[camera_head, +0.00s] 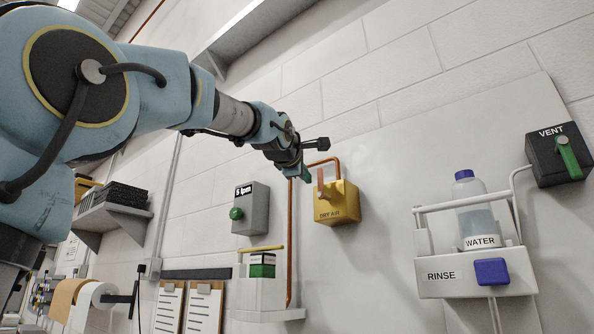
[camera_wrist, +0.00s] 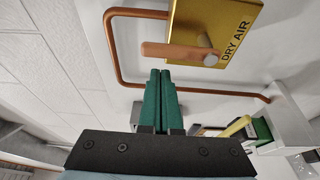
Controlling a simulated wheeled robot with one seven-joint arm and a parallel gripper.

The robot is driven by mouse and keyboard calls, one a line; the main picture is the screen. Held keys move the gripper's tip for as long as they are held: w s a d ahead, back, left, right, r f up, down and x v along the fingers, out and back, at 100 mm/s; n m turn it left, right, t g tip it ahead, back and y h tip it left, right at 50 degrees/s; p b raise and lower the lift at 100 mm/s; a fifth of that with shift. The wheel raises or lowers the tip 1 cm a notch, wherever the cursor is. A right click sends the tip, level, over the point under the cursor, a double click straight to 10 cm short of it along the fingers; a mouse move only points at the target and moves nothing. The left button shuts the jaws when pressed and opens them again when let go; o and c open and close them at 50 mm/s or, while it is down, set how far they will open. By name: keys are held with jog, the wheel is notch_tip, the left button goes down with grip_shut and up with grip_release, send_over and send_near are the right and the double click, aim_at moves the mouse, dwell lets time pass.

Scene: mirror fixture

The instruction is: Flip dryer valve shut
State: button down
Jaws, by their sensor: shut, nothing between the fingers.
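The yellow DRY AIR valve box (camera_head: 337,207) is on the wall in the middle of the head view. Its copper-coloured lever (camera_head: 321,186) points upward from a pivot on the box front. The wrist view shows the box (camera_wrist: 210,20) turned sideways, with the lever (camera_wrist: 168,52) reaching left from a round pivot. My gripper (camera_head: 306,175) is at the upper left of the box. Its two green fingers (camera_wrist: 161,74) are together with nothing between them. In the wrist view their tips are just below the lever; whether they touch it I cannot tell.
A copper pipe (camera_head: 290,240) runs beside and over the valve box. A grey box with a green knob (camera_head: 236,214) is left of it. A small shelf (camera_head: 268,315) stands below. A rinse holder (camera_head: 450,285) and VENT valve (camera_head: 560,155) are right; the wall between is bare.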

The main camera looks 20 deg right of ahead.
jog(key=shift+s+d+f, duration=0.1)
jog(key=shift+s+d, duration=0.3)
jog(key=shift+s, duration=0.1)
jog(key=shift+s+f, duration=0.1)
jog(key=shift+s, duration=0.05)
jog(key=shift+m+b, duration=0.3)
jog(key=shift+b, duration=0.55)
